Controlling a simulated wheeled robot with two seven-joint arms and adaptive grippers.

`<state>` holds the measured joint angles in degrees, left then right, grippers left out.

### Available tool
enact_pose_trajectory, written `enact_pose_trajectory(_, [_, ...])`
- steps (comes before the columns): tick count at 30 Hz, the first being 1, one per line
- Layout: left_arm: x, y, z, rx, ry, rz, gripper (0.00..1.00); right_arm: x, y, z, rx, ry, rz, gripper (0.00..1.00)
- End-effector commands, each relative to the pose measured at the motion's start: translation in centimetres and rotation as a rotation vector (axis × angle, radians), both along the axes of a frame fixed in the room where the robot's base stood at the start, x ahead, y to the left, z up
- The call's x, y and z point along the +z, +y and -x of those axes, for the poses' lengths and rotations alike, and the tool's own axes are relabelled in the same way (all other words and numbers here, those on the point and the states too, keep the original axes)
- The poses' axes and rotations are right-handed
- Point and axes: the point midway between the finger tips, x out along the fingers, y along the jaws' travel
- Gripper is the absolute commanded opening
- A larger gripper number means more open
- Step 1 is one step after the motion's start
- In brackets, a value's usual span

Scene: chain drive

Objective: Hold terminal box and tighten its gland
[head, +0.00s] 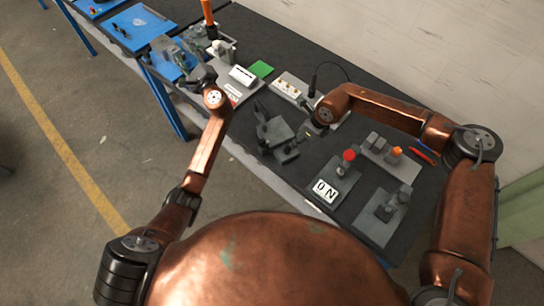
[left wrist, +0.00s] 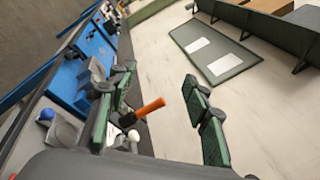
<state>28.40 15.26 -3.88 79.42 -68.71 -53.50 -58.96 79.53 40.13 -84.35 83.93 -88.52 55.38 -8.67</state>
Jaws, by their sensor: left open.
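My left gripper (head: 203,76) is above the far left part of the bench in the head view. In the left wrist view its two green-padded fingers (left wrist: 158,80) are wide apart, with nothing held between them. My right gripper (head: 322,113) is low over the bench, at the right end of a light grey board (head: 275,87) with several brass-coloured fittings. A black cable (head: 314,74) loops up beside that board. The wrist hides what is under the right gripper, and its jaws are too small to judge. I cannot clearly tell the terminal box or its gland apart.
A dark grey fixture (head: 279,134) stands in front of the board. A green square (head: 261,69) lies behind. An upright orange handle (head: 208,12) stands at far left, also in the wrist view (left wrist: 150,109).

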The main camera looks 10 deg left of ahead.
Motion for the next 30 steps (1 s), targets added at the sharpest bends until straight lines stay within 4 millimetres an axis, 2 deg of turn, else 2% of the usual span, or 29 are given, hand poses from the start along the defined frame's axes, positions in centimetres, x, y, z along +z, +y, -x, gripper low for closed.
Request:
enact_pose_trajectory(1, [3.1,-0.7,0.3,0.021,-0.024,-0.049,0.45,0.0,0.0,0.0,0.000,0.000,0.000,0.29])
enact_pose_trajectory(3, [6.8,-1.9,1.2,0.060,-0.045,-0.121,0.45,0.0,0.0,0.0,0.000,0.000,0.000,0.29])
enact_pose_trajectory(5, [9.3,-4.0,2.2,0.100,-0.049,-0.190,0.45,0.0,0.0,0.0,0.000,0.000,0.000,0.29])
enact_pose_trajectory(6, [9.4,-6.3,2.9,0.122,-0.029,-0.237,0.45,0.0,0.0,0.0,0.000,0.000,0.000,0.29])
enact_pose_trajectory(9, [5.2,-10.6,3.7,0.130,0.061,-0.287,0.45,0.0,0.0,0.0,0.000,0.000,0.000,0.29])
enact_pose_trajectory(17, [-6.5,-19.5,6.4,0.082,0.258,-0.341,0.45,0.0,0.0,0.0,0.000,0.000,0.000,0.29])
enact_pose_trajectory(20, [-10.8,-22.7,8.3,0.062,0.331,-0.364,0.45,0.0,0.0,0.0,0.000,0.000,0.000,0.29])
enact_pose_trajectory(24, [-16.4,-27.2,11.8,0.035,0.427,-0.403,0.45,0.0,0.0,0.0,0.000,0.000,0.000,0.29])
enact_pose_trajectory(30, [-22.4,-32.6,17.4,0.000,0.538,-0.463,0.45,0.0,0.0,0.0,0.000,0.000,0.000,0.29])
